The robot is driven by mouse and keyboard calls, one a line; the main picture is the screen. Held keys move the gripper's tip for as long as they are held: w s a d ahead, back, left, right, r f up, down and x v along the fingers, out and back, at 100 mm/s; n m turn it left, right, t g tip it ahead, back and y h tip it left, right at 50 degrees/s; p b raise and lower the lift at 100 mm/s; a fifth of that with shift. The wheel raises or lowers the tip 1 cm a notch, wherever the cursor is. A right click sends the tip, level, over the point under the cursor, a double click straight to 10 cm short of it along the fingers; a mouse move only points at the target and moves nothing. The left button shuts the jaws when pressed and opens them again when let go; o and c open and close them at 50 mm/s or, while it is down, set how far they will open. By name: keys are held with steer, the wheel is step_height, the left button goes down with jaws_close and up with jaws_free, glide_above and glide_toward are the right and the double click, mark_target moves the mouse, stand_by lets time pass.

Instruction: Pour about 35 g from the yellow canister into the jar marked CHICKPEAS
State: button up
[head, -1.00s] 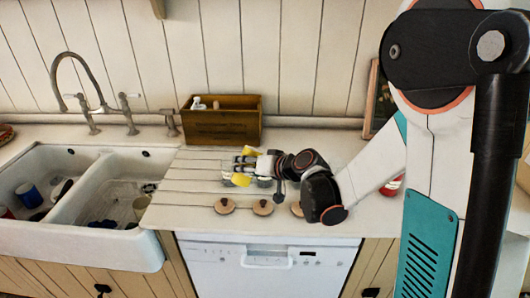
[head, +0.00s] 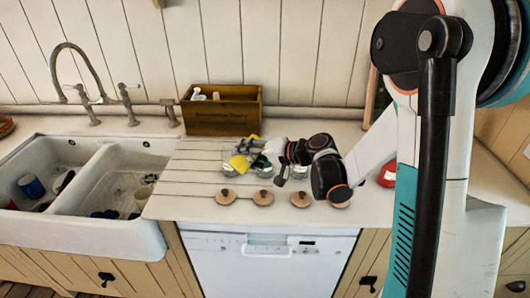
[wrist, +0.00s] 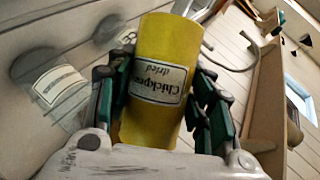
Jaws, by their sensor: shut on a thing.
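My gripper (head: 255,153) is shut around the yellow canister (head: 239,163), above the worktop. In the wrist view the canister (wrist: 155,85) sits between both fingers (wrist: 160,105), its label reading "Chickpeas dried" upside down. In the head view it looks tilted; how far I cannot tell. Clear glass jars stand beneath and beside it, partly hidden by my gripper; one (head: 229,171) shows at the left. In the wrist view a labelled jar (wrist: 50,85) is left of the canister, its writing unreadable. I cannot tell which jar is marked CHICKPEAS. No falling contents are visible.
Several round wooden lids, one at the left (head: 226,196), lie in a row along the worktop's front. A wooden box (head: 222,112) stands at the back. The double sink (head: 85,195) is left. A red object (head: 388,176) is right, beside my arm.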

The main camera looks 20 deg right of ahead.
steer(key=shift+d+r+m+y+p, duration=0.1)
steer(key=shift+r+m+y+p, duration=0.2)
steer(key=shift+r+m+y, duration=0.25)
steer(key=shift+w+d+r+m+y+b, duration=0.35)
steer(key=shift+d+r+m+b, duration=0.1)
steer(key=shift+m+b, duration=0.1)
steer(key=shift+f+b, duration=0.25)
steer(key=shift+b, duration=0.05)
steer(key=shift+r+g, duration=0.15)
steer(key=shift+g, duration=0.15)
steer(key=shift+d+f+m+y+b, duration=0.1)
steer(key=shift+f+m+y+b, duration=0.1)
steer(key=shift+m+y+b, duration=0.3)
steer(key=shift+w+d+r+m+y+b, duration=0.15)
steer(key=shift+d+r+m+y+b, duration=0.1)
steer(key=shift+r+m+y+b, duration=0.25)
steer(key=shift+w+d+r+m+y+b, duration=0.2)
steer(key=shift+m+b, duration=0.15)
steer(key=shift+m, duration=0.35)
stand_by(3.2)
